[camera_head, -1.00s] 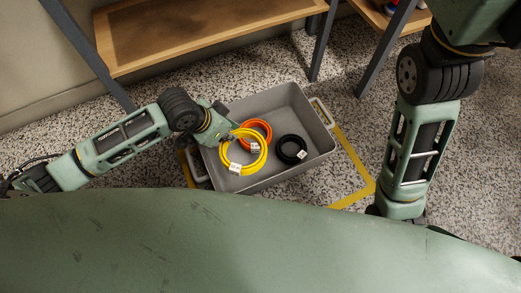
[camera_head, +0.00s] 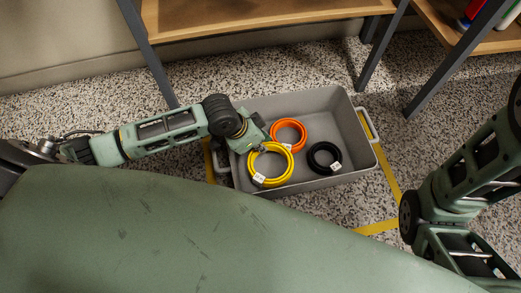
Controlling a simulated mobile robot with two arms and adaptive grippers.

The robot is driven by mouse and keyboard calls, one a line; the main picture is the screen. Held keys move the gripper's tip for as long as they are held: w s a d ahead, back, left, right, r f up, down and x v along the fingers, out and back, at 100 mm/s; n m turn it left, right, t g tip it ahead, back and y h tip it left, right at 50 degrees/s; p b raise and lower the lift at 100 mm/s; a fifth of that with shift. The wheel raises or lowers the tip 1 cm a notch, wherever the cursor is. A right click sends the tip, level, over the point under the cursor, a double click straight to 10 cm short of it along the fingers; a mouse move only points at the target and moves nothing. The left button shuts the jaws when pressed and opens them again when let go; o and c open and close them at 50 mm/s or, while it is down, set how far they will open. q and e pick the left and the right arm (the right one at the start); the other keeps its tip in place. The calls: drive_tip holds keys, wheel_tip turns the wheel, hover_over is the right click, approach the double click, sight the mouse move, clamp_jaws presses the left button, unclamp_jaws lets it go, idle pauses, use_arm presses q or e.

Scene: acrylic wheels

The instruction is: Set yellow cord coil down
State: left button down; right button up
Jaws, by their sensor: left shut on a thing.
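The yellow cord coil (camera_head: 284,179) is in the head view, over the left part of the grey crate (camera_head: 335,99), with a white tag at its lower left. My left gripper (camera_head: 262,150) is shut on the coil's upper left edge; its fingertips are mostly hidden by the wrist. I cannot tell whether the coil touches the crate floor. An orange coil (camera_head: 303,129) lies in the crate just above and right of the yellow one. A black coil (camera_head: 312,160) lies to the right. My right arm shows at the right, but its gripper is out of view.
The crate stands on a speckled floor inside yellow tape (camera_head: 376,228), with a light handle (camera_head: 367,124) at its right end. A wooden shelf (camera_head: 230,17) with dark metal legs stands behind it. The crate's right end has bare floor.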

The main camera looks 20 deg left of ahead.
use_arm(q)
wheel_tip(320, 180, down, 3)
drive_tip(key=shift+r+b, duration=0.1)
drive_tip(key=shift+b, duration=0.8)
drive_tip(key=c, duration=1.9)
unclamp_jaws()
drive_tip(key=shift+o, duration=0.2)
